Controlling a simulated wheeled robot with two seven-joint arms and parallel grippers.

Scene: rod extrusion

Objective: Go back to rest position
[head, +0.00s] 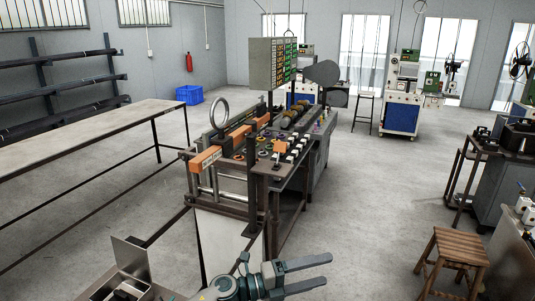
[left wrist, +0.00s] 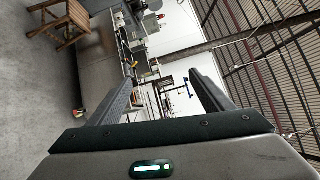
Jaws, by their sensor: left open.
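My left gripper (head: 308,274) is low in the middle of the head view, with its fingers pointing right. It is open, with nothing between the fingers. The left wrist view also shows the two spread fingers (left wrist: 160,95) with an empty gap. The gripper is in front of the extrusion machine (head: 230,165), apart from its orange-ended bars and control panel. My right gripper is in neither view.
A long table (head: 90,130) stands at the left, before a wall rack. A wooden stool (head: 458,250) stands at the lower right and shows in the left wrist view (left wrist: 72,22). A blue crate (head: 190,95) lies behind. The floor between machine and stool is clear.

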